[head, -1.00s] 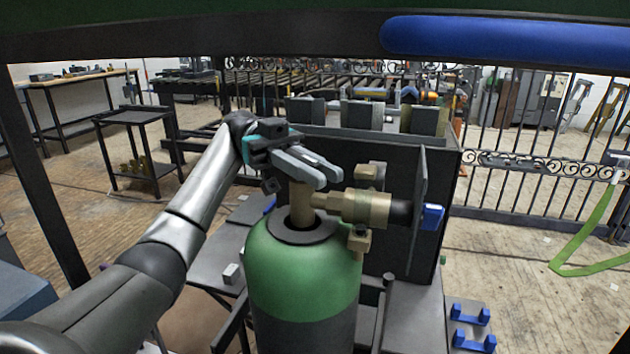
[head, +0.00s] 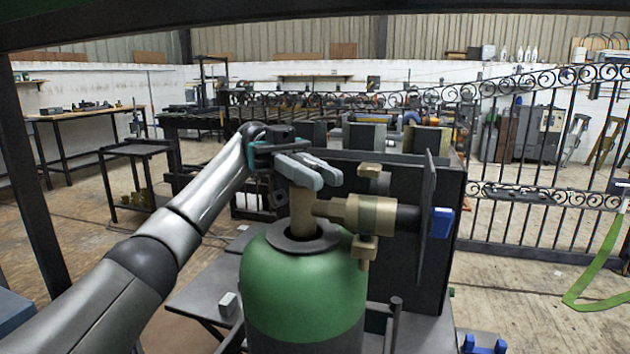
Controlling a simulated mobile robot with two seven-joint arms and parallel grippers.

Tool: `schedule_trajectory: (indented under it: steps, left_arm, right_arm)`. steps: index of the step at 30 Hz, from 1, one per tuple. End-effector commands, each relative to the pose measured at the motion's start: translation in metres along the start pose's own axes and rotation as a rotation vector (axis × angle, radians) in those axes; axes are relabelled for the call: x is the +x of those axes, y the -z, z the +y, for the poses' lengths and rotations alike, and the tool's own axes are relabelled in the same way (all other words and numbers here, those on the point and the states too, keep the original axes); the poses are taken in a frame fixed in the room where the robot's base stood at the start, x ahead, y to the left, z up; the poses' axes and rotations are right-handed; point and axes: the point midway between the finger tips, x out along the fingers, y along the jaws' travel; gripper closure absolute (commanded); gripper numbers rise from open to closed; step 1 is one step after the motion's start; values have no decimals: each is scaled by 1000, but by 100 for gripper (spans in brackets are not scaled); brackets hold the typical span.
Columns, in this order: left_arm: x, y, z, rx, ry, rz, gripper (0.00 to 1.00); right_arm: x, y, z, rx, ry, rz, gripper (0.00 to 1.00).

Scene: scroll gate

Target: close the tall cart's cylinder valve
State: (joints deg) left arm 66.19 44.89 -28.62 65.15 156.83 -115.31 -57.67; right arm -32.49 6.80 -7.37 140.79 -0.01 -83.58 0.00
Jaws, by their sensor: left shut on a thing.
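The green gas cylinder (head: 303,290) stands upright on the cart in the middle of the head view. A brass valve body (head: 302,215) rises from its dark collar, with a brass fitting (head: 365,212) pointing right. My left gripper (head: 308,172) is at the top of the valve, its grey fingers shut around what sits there. The fingers hide the valve's handwheel, so its shape and turn cannot be told. My right gripper is not in view.
A dark box-like cabinet (head: 455,215) with a thin upright plate (head: 428,210) stands just right of the valve. A dark overhead bar crosses the top. A scrolled iron gate (head: 535,190) and a green strap (head: 597,265) are at the right. Open floor lies at the left.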

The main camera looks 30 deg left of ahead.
Motion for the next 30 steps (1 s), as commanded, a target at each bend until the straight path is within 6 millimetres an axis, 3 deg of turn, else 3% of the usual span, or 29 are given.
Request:
schedule_trajectory:
  steps: [13,14,21,30]
  left_arm:
    - [-1,5,0,9,5,10,100]
    - [-1,5,0,9,5,10,80]
    - [-1,3,0,4,4,6,53]
    - [-1,2,0,1,4,4,53]
  right_arm:
    - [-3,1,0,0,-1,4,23]
    - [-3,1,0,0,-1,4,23]
    - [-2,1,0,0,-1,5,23]
    - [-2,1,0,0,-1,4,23]
